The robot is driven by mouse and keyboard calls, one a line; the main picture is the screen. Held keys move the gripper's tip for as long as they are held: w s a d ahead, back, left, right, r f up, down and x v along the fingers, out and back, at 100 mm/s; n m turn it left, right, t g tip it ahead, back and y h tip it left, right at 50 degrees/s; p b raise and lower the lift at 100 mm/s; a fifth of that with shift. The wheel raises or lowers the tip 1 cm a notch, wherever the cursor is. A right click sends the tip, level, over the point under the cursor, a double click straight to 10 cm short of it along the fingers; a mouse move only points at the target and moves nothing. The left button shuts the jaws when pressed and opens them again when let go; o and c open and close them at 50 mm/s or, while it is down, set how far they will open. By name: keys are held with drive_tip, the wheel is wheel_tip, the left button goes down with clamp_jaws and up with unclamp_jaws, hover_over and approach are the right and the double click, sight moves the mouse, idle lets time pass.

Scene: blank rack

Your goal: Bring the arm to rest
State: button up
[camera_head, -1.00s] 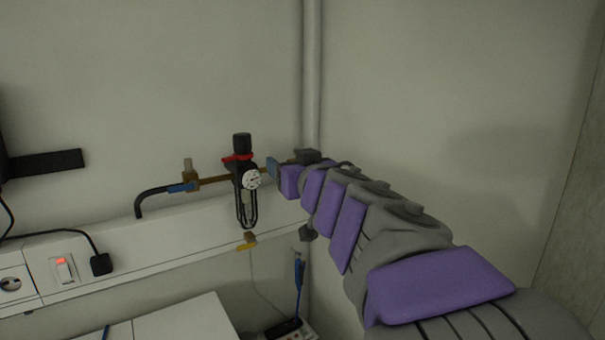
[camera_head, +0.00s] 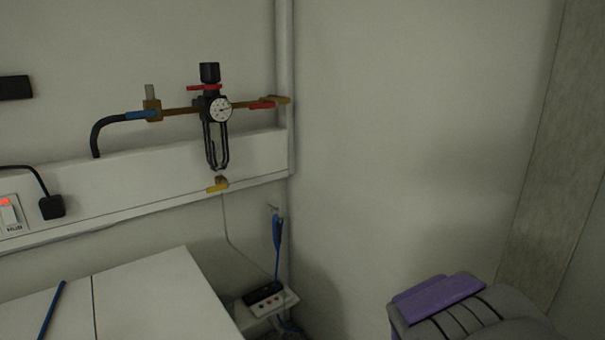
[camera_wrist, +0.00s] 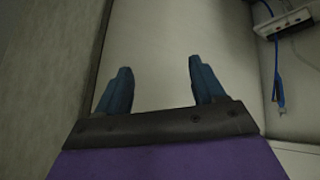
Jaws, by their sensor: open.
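My gripper (camera_wrist: 160,88) shows in the wrist view with its two blue fingers apart and nothing between them. It faces a bare pale wall. In the head view the gripper itself is out of sight. Only a purple and grey part of my arm (camera_head: 450,305) shows there, low at the right edge of the bottom, apart from the wall fittings.
A pressure regulator with a gauge (camera_head: 220,109) sits on a wall pipe with a red valve handle (camera_head: 262,105). A white bench (camera_head: 150,305) is at lower left.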

drive_tip(key=s+a+f+n+g+y+b, duration=0.1)
drive_tip(key=s+a+f+g+b, duration=0.2)
drive_tip(key=s+f, duration=0.6)
drive_tip(key=s+a+f+n+g+y+b, duration=0.1)
drive_tip(key=s+a+f+g+y+b, duration=0.1)
drive_tip(key=s+f, duration=0.7)
drive_tip(key=s+a+g+b, duration=0.1)
drive_tip(key=s+g+b, duration=0.1)
drive_tip(key=s, duration=0.3)
drive_tip(key=shift+s+a+f+g+y, duration=0.2)
drive_tip(key=shift+s+g+y, duration=0.1)
drive_tip(key=shift+g, duration=0.4)
drive_tip(key=shift+w, duration=0.1)
idle(0.7)
